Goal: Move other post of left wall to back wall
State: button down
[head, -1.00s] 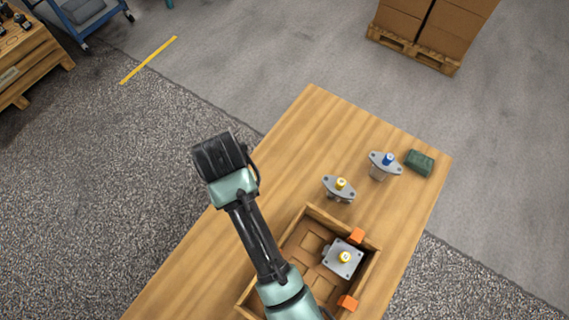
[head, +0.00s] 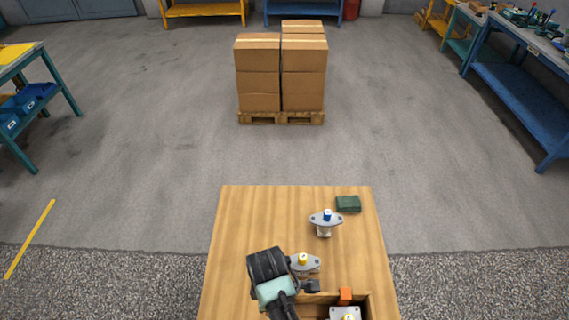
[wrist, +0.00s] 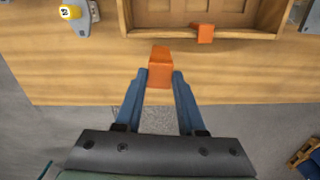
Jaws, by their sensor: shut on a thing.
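My gripper (wrist: 160,77), with two blue fingers, is shut on an orange post (wrist: 160,72) in the wrist view. The held post appears over the tabletop, outside the wooden crate (wrist: 200,33). A second orange post (wrist: 204,34) sits on the near crate wall in that view, to the right of the held one. In the head view, one orange post (head: 345,296) shows at the back wall of the crate (head: 316,297). The crate's front is cut off by the frame. The end of my arm hides my fingertips there.
On the wooden table (head: 245,225) stand a grey flanged part with a yellow cap (head: 304,262), close to my arm, and one with a blue cap (head: 326,219). A green block (head: 348,203) lies at the back right. Another grey part (head: 345,313) is inside the crate.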

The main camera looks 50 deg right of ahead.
jog(key=shift+n, duration=0.6)
jog(key=f+b, duration=0.2)
jog(key=s+d+f+b, duration=0.1)
jog(key=f+b, duration=0.2)
jog(key=s+d+f+b, duration=0.1)
jog(key=f+b, duration=0.1)
jog(key=shift+s+d+f, duration=0.1)
jog(key=shift+d+f, duration=0.1)
jog(key=shift+f, duration=0.1)
jog(key=shift+f+b, duration=1.6)
jog(key=shift+f, duration=0.6)
jog(key=shift+f+b, duration=0.35)
jog(key=shift+f, duration=0.25)
jog(key=shift+c, duration=2.1)
grip_release()
notch_tip(320, 180, up, 13)
jog(key=shift+w+a, duration=0.1)
jog(key=shift+w, duration=0.1)
